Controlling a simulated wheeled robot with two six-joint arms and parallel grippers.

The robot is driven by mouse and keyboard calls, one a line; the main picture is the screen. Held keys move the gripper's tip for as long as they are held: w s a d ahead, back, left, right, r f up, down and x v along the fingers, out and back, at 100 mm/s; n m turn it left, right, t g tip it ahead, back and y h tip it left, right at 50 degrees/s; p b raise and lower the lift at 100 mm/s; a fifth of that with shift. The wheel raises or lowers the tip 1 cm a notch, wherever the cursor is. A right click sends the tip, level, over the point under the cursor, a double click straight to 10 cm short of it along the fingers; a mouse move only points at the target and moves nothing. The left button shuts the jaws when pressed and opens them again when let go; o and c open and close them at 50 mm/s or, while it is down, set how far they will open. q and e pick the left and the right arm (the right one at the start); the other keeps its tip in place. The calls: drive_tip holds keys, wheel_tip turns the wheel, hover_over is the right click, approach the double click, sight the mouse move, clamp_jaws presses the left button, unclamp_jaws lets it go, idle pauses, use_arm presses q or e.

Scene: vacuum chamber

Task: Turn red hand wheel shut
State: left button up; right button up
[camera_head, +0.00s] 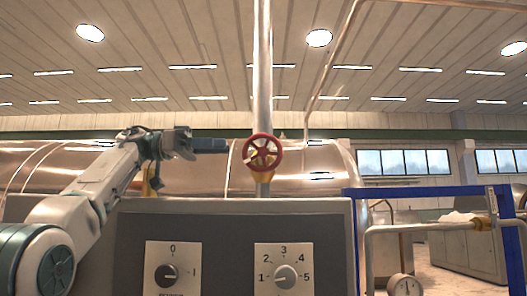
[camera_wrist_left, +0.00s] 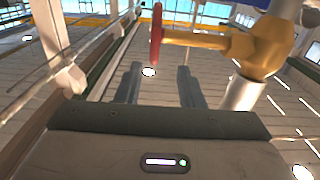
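The red hand wheel (camera_head: 262,153) is a spoked ring facing me in the head view, in front of a vertical metal pipe (camera_head: 263,70). In the left wrist view the wheel (camera_wrist_left: 156,36) shows edge-on, joined by a stem to a brass-coloured valve body (camera_wrist_left: 258,45). My left gripper (camera_head: 226,146) reaches in from the left, with its fingertips just left of the wheel. In the left wrist view its two fingers (camera_wrist_left: 158,68) are apart with nothing between them, and the wheel lies beyond their tips. My right gripper is not in view.
A dark control panel (camera_head: 215,225) with two dials, one marked 0 and 1 and one numbered 1 to 5, stands below the wheel. A large shiny tank (camera_head: 200,175) lies behind. A blue frame (camera_head: 430,192) and a gauge (camera_head: 404,286) are at the right.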

sight(263, 143)
use_arm(q)
drive_tip(key=d, duration=0.9)
drive_tip(key=shift+s+d+r, duration=0.2)
drive_tip(key=shift+d+r, duration=0.05)
drive_tip(key=shift+s+d+r, duration=0.1)
drive_tip(key=shift+s+d, duration=0.1)
drive_tip(key=shift+d, duration=0.4)
drive_tip(key=shift+w, duration=0.1)
drive_tip(key=shift+c, duration=1)
clamp_jaws()
